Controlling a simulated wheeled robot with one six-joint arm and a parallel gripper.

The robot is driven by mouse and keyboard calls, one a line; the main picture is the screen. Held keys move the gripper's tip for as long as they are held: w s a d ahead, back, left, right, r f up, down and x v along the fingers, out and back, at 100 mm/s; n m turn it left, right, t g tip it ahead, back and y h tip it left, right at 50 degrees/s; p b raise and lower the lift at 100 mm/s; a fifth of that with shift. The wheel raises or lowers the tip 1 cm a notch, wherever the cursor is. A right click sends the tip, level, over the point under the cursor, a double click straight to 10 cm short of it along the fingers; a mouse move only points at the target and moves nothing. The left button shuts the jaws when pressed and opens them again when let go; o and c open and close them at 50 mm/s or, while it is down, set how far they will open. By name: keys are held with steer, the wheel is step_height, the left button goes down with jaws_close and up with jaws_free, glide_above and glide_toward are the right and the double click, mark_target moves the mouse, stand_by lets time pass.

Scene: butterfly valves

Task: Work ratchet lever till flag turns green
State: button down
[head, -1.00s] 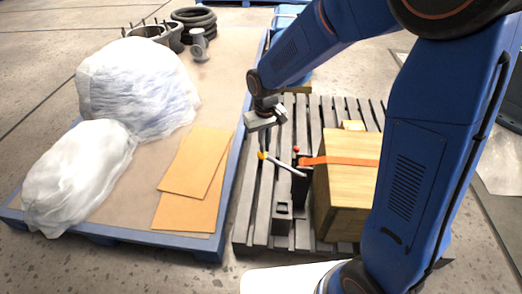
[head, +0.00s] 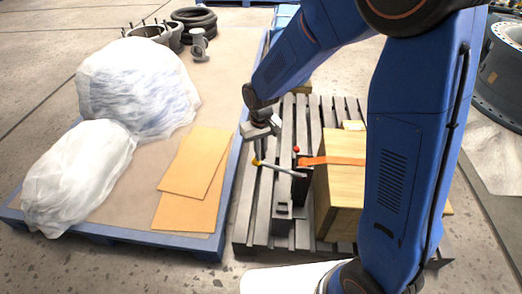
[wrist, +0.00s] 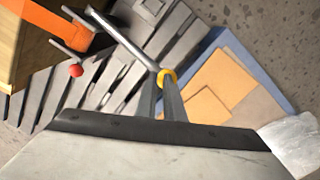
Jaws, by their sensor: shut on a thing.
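The ratchet lever (head: 280,168) is a grey rod with a yellow grip (head: 257,162) at its left end. Its right end meets the dark ratchet post beside the wooden crate. My gripper (wrist: 163,98) is shut on the yellow grip (wrist: 167,78), which sits between the fingertips in the wrist view. The rod runs from there to the upper left. A red ball (head: 296,149), apparently the flag, stands above the lever's right end; it also shows red in the wrist view (wrist: 75,70). Green is not visible anywhere on it.
A small dark block (head: 283,208) is in front. A blue-edged pallet (head: 229,195) with cardboard sheets (head: 188,210) and wrapped bundles lies left.

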steer(key=shift+a+f, duration=0.2)
steer(key=shift+f, duration=0.5)
steer(key=shift+a+f, duration=0.15)
steer(key=shift+f, duration=0.5)
steer(key=shift+d+r, duration=0.35)
steer(key=shift+r, duration=0.85)
steer(key=shift+d+r, duration=0.35)
steer(key=shift+r, duration=0.9)
steer(key=shift+d+r, duration=0.35)
steer(key=shift+r, duration=0.85)
steer(key=shift+f, duration=0.1)
steer(key=shift+a+f, duration=0.4)
steer(key=shift+f, duration=0.8)
steer(key=shift+a+f, duration=0.45)
steer(key=shift+f, duration=0.75)
steer(key=shift+a+f, duration=0.4)
steer(key=shift+f, duration=0.8)
steer(key=shift+d+r, duration=0.45)
steer(key=shift+r, duration=0.75)
steer(key=shift+d+r, duration=0.4)
steer(key=shift+r, duration=0.85)
steer(key=shift+d+r, duration=0.45)
steer(key=shift+r, duration=0.75)
step_height(320, 180, up, 6)
